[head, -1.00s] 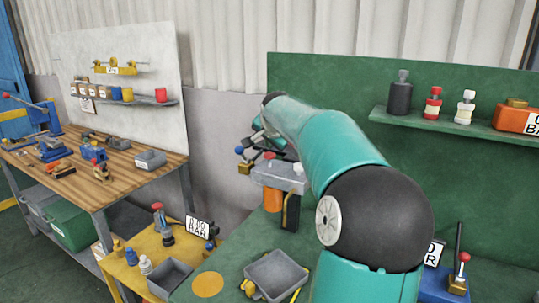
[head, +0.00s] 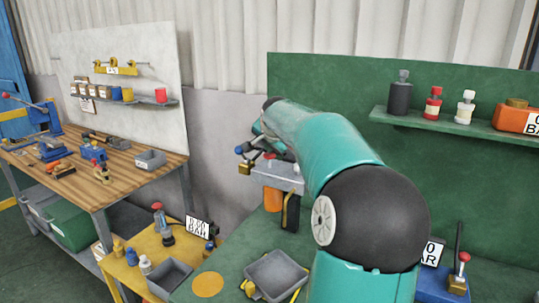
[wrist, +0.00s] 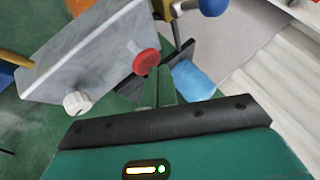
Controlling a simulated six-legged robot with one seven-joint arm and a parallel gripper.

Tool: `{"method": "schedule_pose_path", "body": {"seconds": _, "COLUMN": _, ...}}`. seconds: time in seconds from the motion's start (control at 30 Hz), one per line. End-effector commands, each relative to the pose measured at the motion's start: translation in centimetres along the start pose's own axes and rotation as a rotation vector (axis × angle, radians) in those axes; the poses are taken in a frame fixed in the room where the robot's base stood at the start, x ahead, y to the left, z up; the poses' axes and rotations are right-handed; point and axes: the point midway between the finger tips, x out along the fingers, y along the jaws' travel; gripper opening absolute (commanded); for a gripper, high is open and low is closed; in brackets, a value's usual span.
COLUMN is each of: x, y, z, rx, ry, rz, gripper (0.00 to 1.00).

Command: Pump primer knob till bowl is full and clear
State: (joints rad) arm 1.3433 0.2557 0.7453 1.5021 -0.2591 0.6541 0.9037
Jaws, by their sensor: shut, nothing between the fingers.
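The red knob (wrist: 146,62), which looks like the primer knob, stands on a grey block (wrist: 95,50) in the wrist view. In the head view the red knob (head: 269,156) and grey block (head: 284,178) are at the back of the green bench, left of my arm. An orange cylinder (head: 272,199), possibly the bowl, is under the block; its fill and clarity cannot be told. My gripper (wrist: 157,72) is shut and empty, its fingertips right at the red knob; whether they touch it is unclear. The head view mostly hides the gripper behind my arm.
A blue-ball lever (head: 239,150) and a blue cylinder (wrist: 193,80) are close to my gripper. A white knob (wrist: 77,102) is on the block. A grey tray (head: 277,272) sits at the bench front. A shelf (head: 440,122) with bottles is at right.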

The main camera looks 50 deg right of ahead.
Motion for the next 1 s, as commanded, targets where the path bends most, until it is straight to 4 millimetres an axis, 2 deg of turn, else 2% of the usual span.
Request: {"method": "schedule_pose_path", "body": {"seconds": 1.0, "x": 0.84, "y": 0.62, "z": 0.62, "rx": 0.0, "ry": -0.002, "rz": 0.001, "gripper": 0.0}}
